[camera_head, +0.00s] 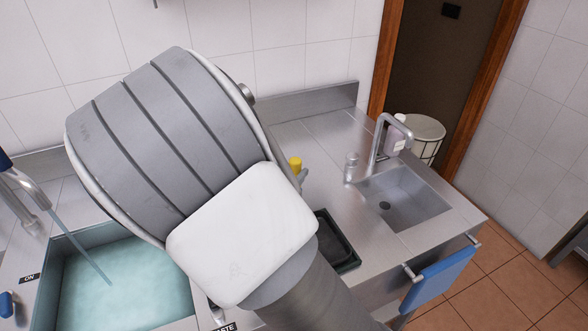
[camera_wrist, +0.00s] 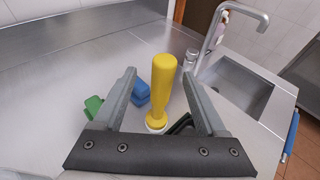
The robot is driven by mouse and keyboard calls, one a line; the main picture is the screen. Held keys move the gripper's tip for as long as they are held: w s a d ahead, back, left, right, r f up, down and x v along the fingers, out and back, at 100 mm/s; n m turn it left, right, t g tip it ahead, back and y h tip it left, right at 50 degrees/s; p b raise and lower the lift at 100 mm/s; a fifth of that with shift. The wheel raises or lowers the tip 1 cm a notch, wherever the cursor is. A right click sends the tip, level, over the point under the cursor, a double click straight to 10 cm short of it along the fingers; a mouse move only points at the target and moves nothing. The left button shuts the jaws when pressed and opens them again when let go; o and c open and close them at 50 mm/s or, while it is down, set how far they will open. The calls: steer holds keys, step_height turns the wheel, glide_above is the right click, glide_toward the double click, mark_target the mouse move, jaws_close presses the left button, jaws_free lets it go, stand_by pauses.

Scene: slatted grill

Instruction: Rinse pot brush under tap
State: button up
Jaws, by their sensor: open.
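An upright yellow handle (camera_wrist: 162,85) with a white collar at its foot, seemingly the pot brush, shows in the wrist view; its lower end is hidden behind my gripper's base. My gripper (camera_wrist: 160,64) is open, with one finger on each side of the handle. I cannot tell if either finger touches it. A tap (camera_head: 28,190) at the far left runs a stream of water into a water-filled basin (camera_head: 190,323). Another tap (camera_head: 378,140) stands by the small right sink (camera_head: 405,200).
A blue item (camera_wrist: 140,92) and a green item (camera_wrist: 93,107) lie left of the handle. A dark tray (camera_head: 348,263) sits at the counter's front. A small bottle (camera_head: 350,168) stands near the right sink. A blue towel (camera_head: 440,275) hangs from a front rail.

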steer(key=shift+d+x, duration=0.15)
steer(key=shift+x, duration=1.5)
steer(key=shift+d+x, duration=0.15)
steer(key=shift+x, duration=1.5)
steer(key=shift+s, duration=0.1)
jaws_close()
